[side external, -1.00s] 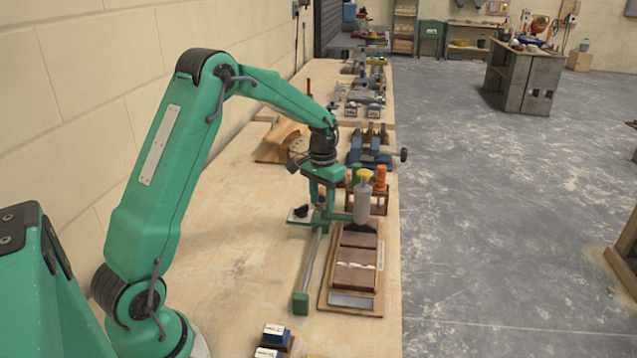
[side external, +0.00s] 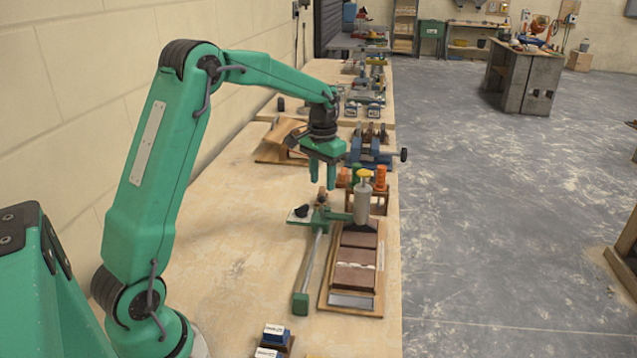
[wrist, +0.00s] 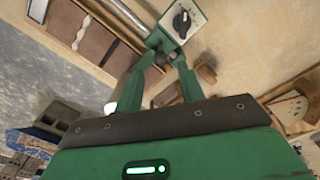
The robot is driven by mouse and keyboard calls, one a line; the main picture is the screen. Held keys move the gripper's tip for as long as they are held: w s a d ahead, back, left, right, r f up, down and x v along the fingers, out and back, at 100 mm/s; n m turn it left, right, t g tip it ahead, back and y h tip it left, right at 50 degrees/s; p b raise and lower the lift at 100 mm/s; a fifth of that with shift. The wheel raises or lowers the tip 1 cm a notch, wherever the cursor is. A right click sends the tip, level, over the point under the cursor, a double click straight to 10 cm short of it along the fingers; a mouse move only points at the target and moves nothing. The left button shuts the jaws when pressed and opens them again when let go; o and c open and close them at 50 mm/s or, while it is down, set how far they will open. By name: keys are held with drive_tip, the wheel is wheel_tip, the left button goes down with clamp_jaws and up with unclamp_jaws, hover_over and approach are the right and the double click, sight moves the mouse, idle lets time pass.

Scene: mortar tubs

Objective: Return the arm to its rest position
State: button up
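My gripper (side external: 323,186) hangs fingers-down above the green carriage (side external: 318,215) of a rail fixture, clear of it. Its two fingers are apart with nothing held between them; in the wrist view the gripper (wrist: 160,66) also shows a gap, with a dark knob of the fixture beyond it. The carriage has a plate with a black dial (side external: 302,211), which also shows in the wrist view (wrist: 182,22). A grey cartridge with a yellow cap (side external: 362,203) stands upright at the carriage arm's right end, over the far end of a wooden board (side external: 323,297) holding brown blocks.
A metal rail (side external: 311,258) runs toward the near end of the bench. Orange-red containers (side external: 380,178) stand in a wooden rack behind the cartridge. A blue vise (side external: 370,153) stands farther back. White-topped blue blocks (side external: 275,333) lie at the near edge. The left bench area (side external: 235,255) is clear.

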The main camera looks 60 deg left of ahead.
drive_tip(key=s+d+r+m+t, duration=0.1)
drive_tip(key=s+d+r+t, duration=0.1)
drive_tip(key=s+d+r, duration=0.6)
drive_tip(key=s+d+r+m+t, duration=0.1)
drive_tip(key=s+d+r+t, duration=0.15)
drive_tip(key=s+d, duration=0.5)
drive_tip(key=s+f+t, duration=0.1)
drive_tip(key=s, duration=0.8)
drive_tip(key=shift+s+d, duration=0.25)
drive_tip(key=shift+d, duration=0.2)
